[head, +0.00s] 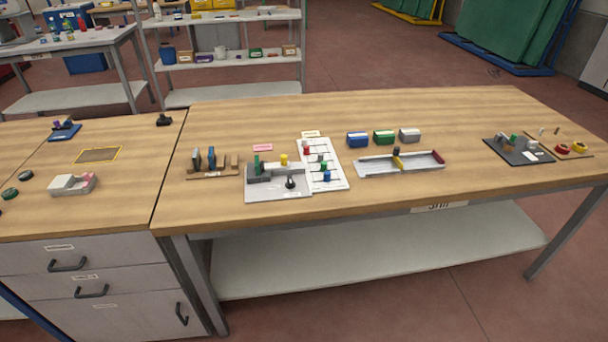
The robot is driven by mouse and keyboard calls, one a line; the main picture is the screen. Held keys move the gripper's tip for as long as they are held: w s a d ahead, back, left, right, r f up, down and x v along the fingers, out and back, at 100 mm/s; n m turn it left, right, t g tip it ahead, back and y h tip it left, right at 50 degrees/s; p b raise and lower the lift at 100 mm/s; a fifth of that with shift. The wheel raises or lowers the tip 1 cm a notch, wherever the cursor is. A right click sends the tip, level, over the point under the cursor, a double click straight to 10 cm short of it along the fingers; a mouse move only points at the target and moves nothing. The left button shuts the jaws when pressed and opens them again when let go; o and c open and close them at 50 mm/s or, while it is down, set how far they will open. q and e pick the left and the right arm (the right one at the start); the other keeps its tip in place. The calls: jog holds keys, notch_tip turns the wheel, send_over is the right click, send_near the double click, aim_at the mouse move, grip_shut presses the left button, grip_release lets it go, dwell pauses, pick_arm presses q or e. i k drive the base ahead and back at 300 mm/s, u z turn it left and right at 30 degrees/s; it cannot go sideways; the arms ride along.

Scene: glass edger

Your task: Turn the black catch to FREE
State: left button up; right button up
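A small black catch (290,183) stands at the front right of a grey base plate (262,193) on the wooden workbench. Any FREE marking is too small to read, and I cannot tell which way the catch is turned. The same plate carries a dark grey block (262,172) with a green piece (257,162) at its left end. A yellow knob (284,159) stands behind the catch. Neither of my grippers is in view.
A white board (323,176) with coloured pegs adjoins the plate on the right. A wooden rack (212,174) stands to the left. A metal tray (400,165) and several coloured boxes (384,137) lie further right. The bench front is clear.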

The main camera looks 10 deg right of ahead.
aim_at(290, 184)
jog(key=z, duration=0.3)
jog(key=k, duration=0.5)
jog(key=z, duration=1.1)
jog(key=i, duration=1.05)
jog(key=u, duration=0.85)
jog(key=i, duration=0.65)
jog(key=u, duration=0.7)
